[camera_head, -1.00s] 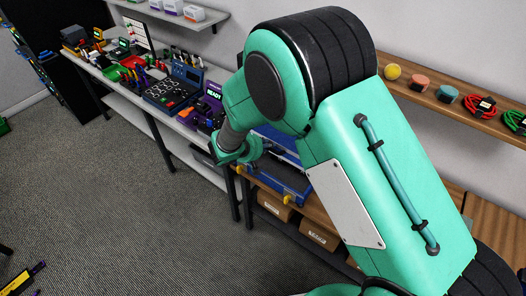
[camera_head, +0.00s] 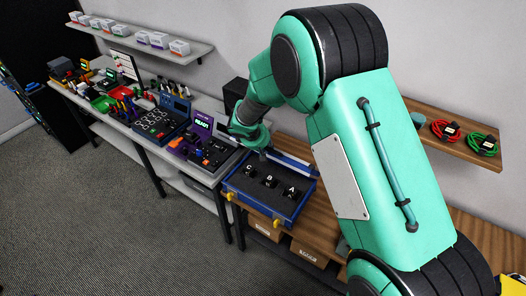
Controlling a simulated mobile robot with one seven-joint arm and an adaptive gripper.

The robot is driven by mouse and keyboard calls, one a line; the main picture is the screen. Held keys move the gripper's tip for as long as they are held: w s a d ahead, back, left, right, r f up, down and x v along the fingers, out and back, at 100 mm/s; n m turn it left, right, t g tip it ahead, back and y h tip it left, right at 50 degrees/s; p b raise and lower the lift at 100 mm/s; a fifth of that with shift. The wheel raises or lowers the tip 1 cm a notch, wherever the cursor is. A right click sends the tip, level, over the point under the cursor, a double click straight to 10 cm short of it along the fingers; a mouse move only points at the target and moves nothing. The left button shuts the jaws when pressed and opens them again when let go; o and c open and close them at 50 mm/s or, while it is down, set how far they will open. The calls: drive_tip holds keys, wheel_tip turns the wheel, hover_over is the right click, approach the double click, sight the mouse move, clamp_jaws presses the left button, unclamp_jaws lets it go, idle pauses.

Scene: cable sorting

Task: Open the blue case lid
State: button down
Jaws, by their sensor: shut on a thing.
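The blue case (camera_head: 258,202) sits on the wooden bench, with yellow latches on its front. Its dark inside shows, with black items marked C, B and A (camera_head: 269,181). The blue lid (camera_head: 293,160) stands raised along the back edge of the case, partly hidden by my arm. My gripper (camera_head: 263,153) is at the left end of the lid, above the back of the case, and is shut on the lid. The fingertips are small and mostly hidden, so the exact grasp point is unclear.
A grey bench (camera_head: 150,153) with a purple READY unit (camera_head: 203,124) and several devices adjoins on the left. A wall shelf (camera_head: 455,137) holds coiled cables at right. Cardboard boxes (camera_head: 264,231) sit under the wooden bench. The floor in front is clear.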

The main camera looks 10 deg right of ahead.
drive_tip(key=w+d+r, duration=0.4)
drive_tip(key=w+d, duration=1.1)
drive_tip(key=shift+r+p, duration=0.2)
drive_tip(key=shift+p, duration=0.25)
drive_tip(key=c, duration=1.7)
unclamp_jaws()
drive_tip(key=shift+o, duration=0.2)
